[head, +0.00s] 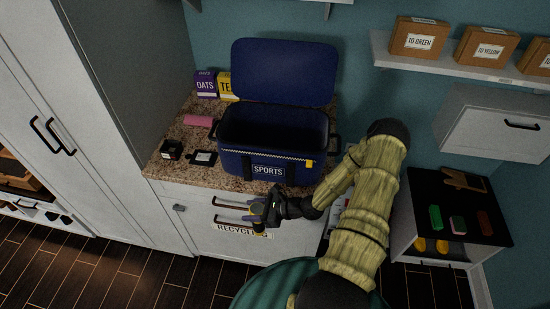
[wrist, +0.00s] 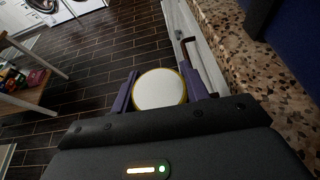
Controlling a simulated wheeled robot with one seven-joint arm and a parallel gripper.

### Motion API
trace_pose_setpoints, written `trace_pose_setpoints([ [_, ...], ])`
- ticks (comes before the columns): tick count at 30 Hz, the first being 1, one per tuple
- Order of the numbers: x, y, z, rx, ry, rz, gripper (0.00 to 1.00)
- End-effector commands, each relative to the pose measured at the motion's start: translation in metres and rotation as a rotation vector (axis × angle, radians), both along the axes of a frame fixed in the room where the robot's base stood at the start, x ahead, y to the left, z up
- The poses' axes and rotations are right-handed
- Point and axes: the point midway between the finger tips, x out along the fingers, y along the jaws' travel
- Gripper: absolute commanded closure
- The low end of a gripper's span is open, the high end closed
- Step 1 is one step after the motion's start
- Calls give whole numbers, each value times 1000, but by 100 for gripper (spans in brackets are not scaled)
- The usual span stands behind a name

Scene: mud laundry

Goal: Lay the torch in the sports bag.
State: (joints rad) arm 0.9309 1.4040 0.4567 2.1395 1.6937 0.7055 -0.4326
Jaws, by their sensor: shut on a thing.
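The sports bag (head: 268,171) is dark blue with a "SPORTS" label and stands on the granite counter in the head view. Its lid (head: 283,72) is up, and its dark inside shows no clear contents. My gripper (head: 261,212) is in front of the counter edge, below and nearer than the bag, outside it. In the wrist view my gripper (wrist: 160,84) is shut on the torch (wrist: 160,89), whose round white end with a yellow rim faces the camera. The rest of the torch is mostly hidden. A blue edge of the bag (wrist: 294,40) shows at upper right.
Oats (head: 205,84) and tea (head: 228,86) boxes, a pink item (head: 197,121) and two black items (head: 171,150) (head: 203,158) occupy the counter left of the bag. A drawer handle (head: 233,205) is close to my gripper. Boxes stand on the right shelf (head: 460,71).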

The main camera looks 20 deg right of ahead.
Motion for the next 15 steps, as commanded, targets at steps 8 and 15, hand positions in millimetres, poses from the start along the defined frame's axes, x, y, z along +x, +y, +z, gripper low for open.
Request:
trace_pose_setpoints([
  [8,0,-1,38,0,-1,-2,96],
  [15,-1,1,46,-2,4,5,96],
])
